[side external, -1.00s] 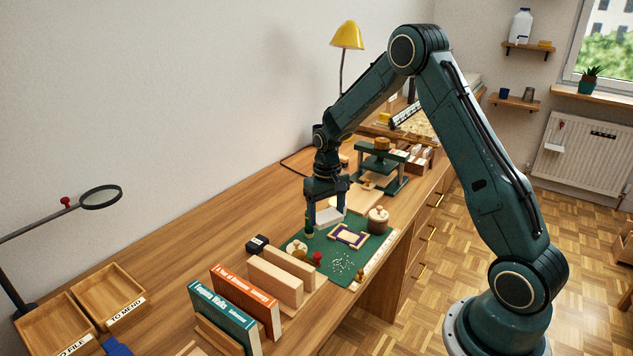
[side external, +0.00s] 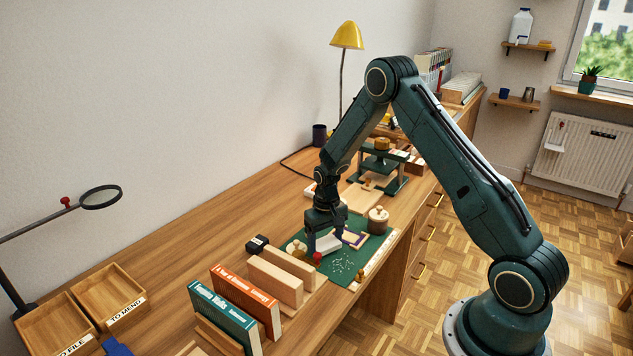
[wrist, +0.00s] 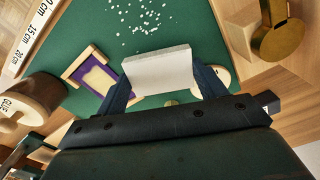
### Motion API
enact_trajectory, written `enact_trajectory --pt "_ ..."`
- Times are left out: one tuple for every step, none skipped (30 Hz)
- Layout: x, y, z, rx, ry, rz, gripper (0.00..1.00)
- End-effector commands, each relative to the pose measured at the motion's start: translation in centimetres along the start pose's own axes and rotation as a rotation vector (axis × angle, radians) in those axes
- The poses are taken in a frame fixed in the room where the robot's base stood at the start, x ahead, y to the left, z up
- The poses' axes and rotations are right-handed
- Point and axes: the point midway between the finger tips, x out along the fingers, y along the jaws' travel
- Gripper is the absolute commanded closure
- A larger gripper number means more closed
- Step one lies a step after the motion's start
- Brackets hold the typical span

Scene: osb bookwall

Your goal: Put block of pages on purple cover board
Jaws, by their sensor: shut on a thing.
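My gripper (side external: 325,248) is shut on the block of pages, a white slab (side external: 328,243), above the green mat. In the wrist view the block of pages (wrist: 160,70) sits between the two fingers of my gripper (wrist: 163,85). The purple cover board (wrist: 97,80) lies on the mat with pale edging around it, to the left of the block in that view. In the side view the purple cover board (side external: 357,239) shows to the right of the block, partly hidden by my gripper. The block is apart from the board.
The green mat (side external: 345,267) carries scattered white specks and a pale ruler on its near edge. A round wooden pot (side external: 378,220) stands past the board. Wooden blocks (side external: 275,282) and upright books (side external: 224,318) stand to the left. A press (side external: 382,165) stands behind.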

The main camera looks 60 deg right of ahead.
Motion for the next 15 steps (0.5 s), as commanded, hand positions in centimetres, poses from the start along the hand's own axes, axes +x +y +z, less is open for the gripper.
enact_trajectory --pt "0.55 0.00 0.03 0.000 -0.002 0.000 0.52" --pt "0.75 0.00 0.03 0.000 -0.002 0.000 0.52" --pt "0.95 0.00 0.02 0.000 -0.001 0.000 0.52" --pt "1.05 0.00 0.01 0.000 0.000 0.000 0.52" --pt "1.11 0.00 0.00 0.000 0.000 0.000 0.52" --pt "1.15 0.00 -0.01 0.000 0.000 0.000 0.52" --pt "1.15 0.00 -0.01 0.000 0.001 0.000 0.52" --pt "1.14 0.00 -0.01 0.000 0.001 0.000 0.52" --pt "1.13 0.00 -0.01 0.000 0.001 0.000 0.52" --pt "1.13 0.00 -0.01 0.000 0.001 0.000 0.52" --pt "1.12 0.00 0.00 0.000 0.001 0.000 0.52" --pt "1.13 0.00 0.00 0.000 0.000 0.000 0.52" --pt "1.15 0.00 0.01 0.000 0.000 0.000 0.52" --pt "1.19 0.00 0.01 0.000 0.000 0.000 0.52" --pt "1.28 0.00 0.02 0.000 0.000 0.000 0.52"
